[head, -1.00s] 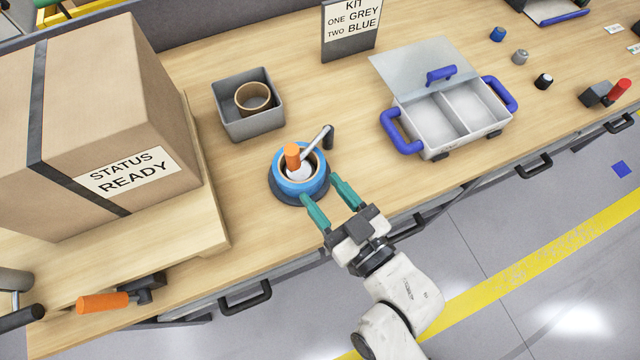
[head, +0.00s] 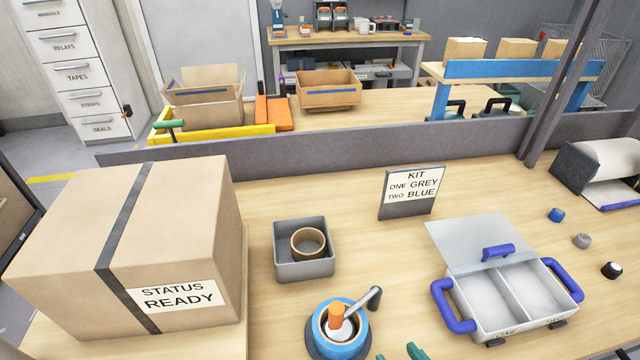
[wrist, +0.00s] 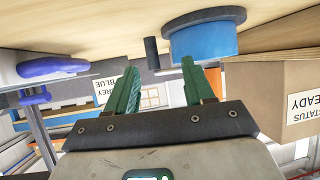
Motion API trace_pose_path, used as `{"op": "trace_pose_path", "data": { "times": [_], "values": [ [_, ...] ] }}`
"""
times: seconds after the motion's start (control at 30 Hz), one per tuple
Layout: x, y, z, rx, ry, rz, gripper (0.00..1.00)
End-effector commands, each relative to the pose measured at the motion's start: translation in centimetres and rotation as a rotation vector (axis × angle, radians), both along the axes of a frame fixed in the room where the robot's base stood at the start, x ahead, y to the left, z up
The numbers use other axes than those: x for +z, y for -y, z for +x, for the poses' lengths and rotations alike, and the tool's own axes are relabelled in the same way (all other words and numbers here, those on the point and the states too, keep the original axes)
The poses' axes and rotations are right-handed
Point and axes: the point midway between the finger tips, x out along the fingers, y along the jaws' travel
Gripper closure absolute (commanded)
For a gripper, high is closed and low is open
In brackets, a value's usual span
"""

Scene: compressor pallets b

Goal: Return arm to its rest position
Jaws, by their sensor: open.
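My gripper (wrist: 160,88) shows in the wrist view with its two green fingers apart and nothing between them. In the head view only the green fingertips (head: 402,353) show at the bottom edge. They are just right of and in front of a blue round pot (head: 341,326) that holds an orange-topped piece and a grey-handled tool. The wrist view is upside down. In it the blue pot (wrist: 203,38) lies beyond the fingertips, apart from them. The rest of my arm is out of the head view.
A large carton (head: 190,250) marked STATUS READY stands at the left. A grey bin (head: 303,268) holds a tan ring. An open, empty two-part case (head: 505,300) with blue handles is at the right. A KIT sign (head: 410,192) stands behind. Small caps (head: 582,241) lie at the far right.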

Motion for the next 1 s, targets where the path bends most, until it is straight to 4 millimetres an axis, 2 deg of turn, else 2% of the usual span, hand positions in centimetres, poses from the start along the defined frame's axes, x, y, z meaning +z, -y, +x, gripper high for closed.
{"op": "trace_pose_path", "data": {
  "times": [0.03, 0.2, 0.5, 0.53, 0.6, 0.8, 0.9, 1.0],
  "values": [
    [-0.4, 1.6, 0.0, -0.029, -0.065, -0.02, 0.47],
    [-1.7, 6.2, -1.5, -0.129, -0.298, -0.069, 0.47],
    [-2.2, 12.1, -5.6, -0.303, -0.609, -0.101, 0.47],
    [-2.6, 12.4, -6.4, -0.316, -0.644, -0.103, 0.47],
    [-4.6, 12.6, -9.1, -0.32, -0.737, -0.115, 0.47],
    [-7.6, 13.2, -14.6, -0.338, -0.92, -0.137, 0.47],
    [-8.3, 13.4, -16.1, -0.343, -0.969, -0.143, 0.47],
    [-8.5, 13.4, -16.5, -0.345, -0.983, -0.144, 0.47]
  ]
}}
